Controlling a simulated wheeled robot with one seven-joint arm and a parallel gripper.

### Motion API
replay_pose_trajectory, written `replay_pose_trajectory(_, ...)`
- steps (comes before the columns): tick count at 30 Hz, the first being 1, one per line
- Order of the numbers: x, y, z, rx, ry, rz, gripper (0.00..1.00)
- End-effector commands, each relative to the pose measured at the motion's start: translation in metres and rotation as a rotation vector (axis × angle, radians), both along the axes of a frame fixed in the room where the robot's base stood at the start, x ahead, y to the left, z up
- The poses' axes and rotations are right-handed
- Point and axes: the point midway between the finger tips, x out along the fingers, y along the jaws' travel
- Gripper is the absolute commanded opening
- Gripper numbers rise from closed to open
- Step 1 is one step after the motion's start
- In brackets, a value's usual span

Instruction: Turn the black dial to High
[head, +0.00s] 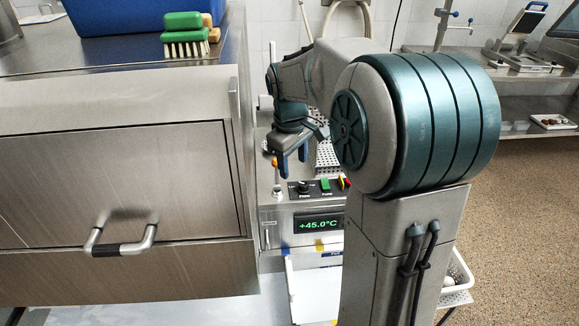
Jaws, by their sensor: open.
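A small black dial (304,187) sits on the dark control panel of a steel unit in the middle of the head view. White marks and a label, apparently "Flow", are beside it; its exact setting is too small to read. My gripper (293,167) is open, with its blue-tipped fingers pointing down. In the picture it is just above and slightly left of the dial, apart from it. No object shows between the fingers.
Beside the dial are a green switch (325,184) and a red-and-yellow switch (344,182). A display (319,226) below reads +45.0°C. A steel cabinet (120,190) with a protruding handle stands close on the left. A white perforated basket (459,272) is at lower right.

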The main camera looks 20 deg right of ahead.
Motion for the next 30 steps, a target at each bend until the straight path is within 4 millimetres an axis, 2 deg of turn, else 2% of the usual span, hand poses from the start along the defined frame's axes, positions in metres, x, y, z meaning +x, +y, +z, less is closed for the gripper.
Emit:
replay_pose_trajectory(1,0.020,-0.007,-0.005,0.001,0.019,0.040,0.52)
replay_pose_trajectory(6,0.076,-0.028,-0.024,0.011,0.067,0.199,0.52)
replay_pose_trajectory(12,0.124,-0.062,-0.051,0.042,0.103,0.338,0.52)
replay_pose_trajectory(17,0.144,-0.081,-0.066,0.062,0.113,0.401,0.52)
replay_pose_trajectory(23,0.151,-0.087,-0.078,0.069,0.118,0.428,0.52)
replay_pose_trajectory(26,0.150,-0.086,-0.090,0.070,0.120,0.429,0.52)
replay_pose_trajectory(30,0.149,-0.087,-0.118,0.070,0.122,0.429,0.52)
